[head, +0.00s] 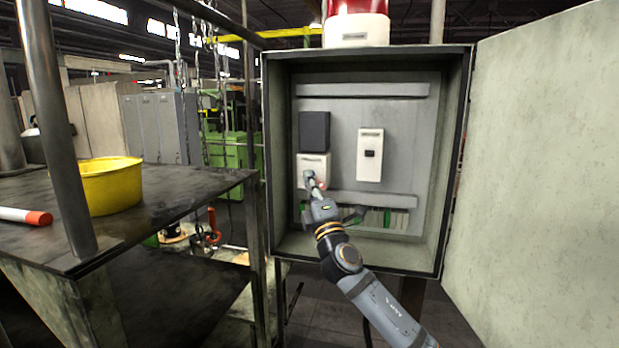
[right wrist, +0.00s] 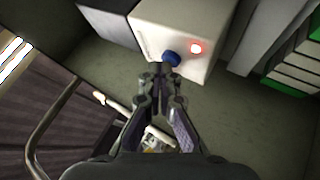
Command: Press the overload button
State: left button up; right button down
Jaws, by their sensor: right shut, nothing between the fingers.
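The electrical cabinet (head: 270,150) stands open, with a white box (head: 311,160) low on the left of its back panel. In the right wrist view the white box (right wrist: 180,25) carries a blue round button (right wrist: 171,58) and a glowing red lamp (right wrist: 196,48). I see no readable label marking the overload button. My right gripper (head: 309,177) is shut and empty in front of the white box. In the right wrist view its fingertips (right wrist: 160,70) overlap the lower left of the blue button; I cannot tell if they touch it. My left gripper is not in view.
A dark box (head: 314,131) sits above the white box, and a white switch unit (head: 370,155) to its right. The open cabinet door (head: 545,150) blocks the right side. A dark table (head: 170,200) with a yellow bowl (head: 110,187) stands at left.

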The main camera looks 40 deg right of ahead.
jog(key=shift+a, duration=0.1)
dwell(0.3)
jog(key=shift+s+a, duration=0.15)
jog(key=shift+s, duration=0.1)
jog(key=s+a, duration=0.4)
jog(key=shift+a+p, duration=0.3)
jog(key=shift+p, duration=0.15)
dwell(0.4)
